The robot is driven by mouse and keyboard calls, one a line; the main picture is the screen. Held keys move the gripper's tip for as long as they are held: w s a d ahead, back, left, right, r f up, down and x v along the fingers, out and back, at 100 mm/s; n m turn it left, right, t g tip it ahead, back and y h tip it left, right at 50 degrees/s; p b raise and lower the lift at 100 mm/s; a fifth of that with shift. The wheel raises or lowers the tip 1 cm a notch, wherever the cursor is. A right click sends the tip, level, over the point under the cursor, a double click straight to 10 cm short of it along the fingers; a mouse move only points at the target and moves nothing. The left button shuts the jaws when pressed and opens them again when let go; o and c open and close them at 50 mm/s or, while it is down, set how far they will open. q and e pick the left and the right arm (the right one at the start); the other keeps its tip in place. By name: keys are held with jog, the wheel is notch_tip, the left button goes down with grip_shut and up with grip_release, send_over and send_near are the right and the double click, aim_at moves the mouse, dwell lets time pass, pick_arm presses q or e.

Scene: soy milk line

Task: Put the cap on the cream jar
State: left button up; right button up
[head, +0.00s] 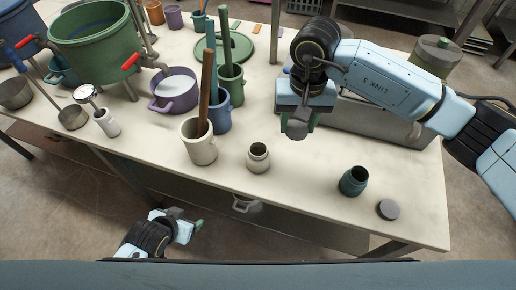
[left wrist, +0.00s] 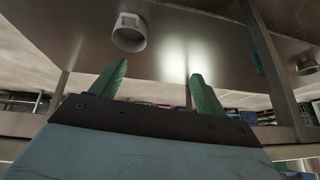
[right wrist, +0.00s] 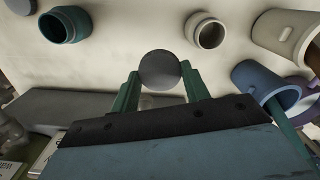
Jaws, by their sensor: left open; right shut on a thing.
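The cream jar (head: 258,157) stands upright and uncapped near the front of the table. It also shows in the right wrist view (right wrist: 206,33), with its dark mouth open. My right gripper (head: 306,124) is shut on a round grey cap (right wrist: 160,70), held between its fingertips. The gripper is to the right of and behind the cream jar in the head view, and the held cap is apart from the jar. My left gripper (head: 189,219) is open and empty, in front of and below the table's front edge.
An open teal jar (head: 354,180) and a dark grey cap (head: 388,209) are on the table to the right. A cream mug (head: 199,146) holding a brown stick and a blue mug (head: 219,116) stand left of the cream jar. Bare tabletop surrounds the jar's front and right.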

pick_arm(q)
jog(key=w+d+r+m+t+h+p, duration=0.1)
jog(key=w+d+r, duration=0.15)
jog(key=r, duration=0.35)
jog(key=w+d+r+m+t+h+p, duration=0.1)
jog(key=d+r, duration=0.2)
jog(key=r, duration=0.3)
jog(key=m+t+h+p, duration=0.1)
jog(key=m+h+p, duration=0.1)
jog(key=m+h, duration=0.35)
send_near(250, 158)
jog(key=shift+a+f+n+h, duration=0.2)
jog(key=shift+f+n+h, duration=0.3)
jog(key=shift+n+h, duration=0.35)
pick_arm(e)
jog(key=a+r, duration=0.1)
jog(key=a, duration=0.7)
jog(key=shift+s+a+r, duration=0.2)
jog(key=shift+s+a, duration=0.2)
jog(key=shift+s, duration=0.05)
pick_arm(q)
jog(key=shift+w, duration=0.1)
jog(key=x, duration=1.2)
jog(key=shift+w+a+f, duration=0.1)
jog(key=shift+w+a, duration=0.05)
jog(key=shift+c, duration=0.4)
jog(key=c, duration=1.4)
jog(key=shift+o, duration=0.2)
pick_arm(e)
jog(key=shift+f, duration=2.5)
